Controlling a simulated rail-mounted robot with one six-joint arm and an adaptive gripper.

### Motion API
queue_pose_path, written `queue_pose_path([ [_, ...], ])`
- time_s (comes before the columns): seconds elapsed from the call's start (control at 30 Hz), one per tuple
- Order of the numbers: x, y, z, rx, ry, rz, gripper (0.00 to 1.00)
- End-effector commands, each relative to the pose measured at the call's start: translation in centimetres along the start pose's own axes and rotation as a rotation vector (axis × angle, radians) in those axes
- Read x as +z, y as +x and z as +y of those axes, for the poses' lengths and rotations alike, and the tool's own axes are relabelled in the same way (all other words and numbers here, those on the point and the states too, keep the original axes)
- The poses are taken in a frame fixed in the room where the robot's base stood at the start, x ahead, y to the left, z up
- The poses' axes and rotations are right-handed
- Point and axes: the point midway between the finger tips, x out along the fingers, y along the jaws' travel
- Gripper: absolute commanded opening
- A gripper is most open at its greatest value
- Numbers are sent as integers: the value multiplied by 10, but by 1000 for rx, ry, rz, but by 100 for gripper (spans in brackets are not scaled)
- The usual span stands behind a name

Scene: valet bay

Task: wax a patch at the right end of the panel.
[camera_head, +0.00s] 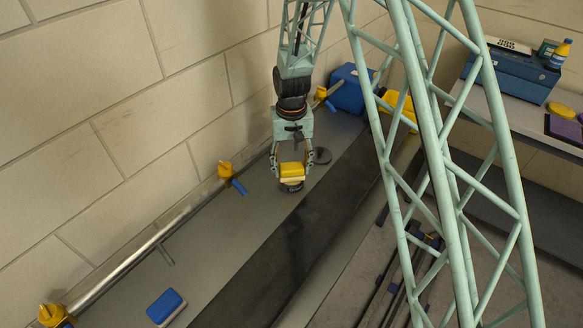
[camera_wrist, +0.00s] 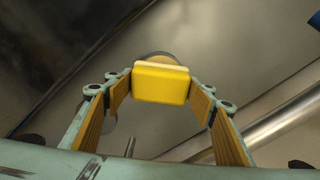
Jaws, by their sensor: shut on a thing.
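My gripper (camera_head: 292,170) is shut on a yellow block with a pale underside (camera_head: 292,169), a wax applicator by its look. The wrist view shows the yellow block (camera_wrist: 161,84) between the two fingers. A dark round tin-like thing (camera_head: 291,187) is directly under the block; its rim (camera_wrist: 158,55) shows past the block in the wrist view. I cannot tell whether the block touches it. A flat grey disc (camera_head: 322,155) lies just right of my gripper. The long dark panel (camera_head: 300,232) runs beside the grey ledge, from lower left to upper right.
A blue block with a pale base (camera_head: 166,306) lies at the ledge's near end. Yellow clamps with blue handles (camera_head: 227,171) sit along a metal rail (camera_head: 120,262) by the wall. Blue (camera_head: 351,88) and yellow (camera_head: 396,104) boxes stand at the far end. The dark panel's top looks clear.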

Motion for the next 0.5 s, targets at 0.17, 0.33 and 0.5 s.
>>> queue_pose_path([
  [0.17, -1, -10, 0, 0, 0, 3, 42],
  [0.33, -2, -19, 0, -1, 0, 4, 42],
  [0.5, -2, -28, 0, -1, 0, 4, 42],
])
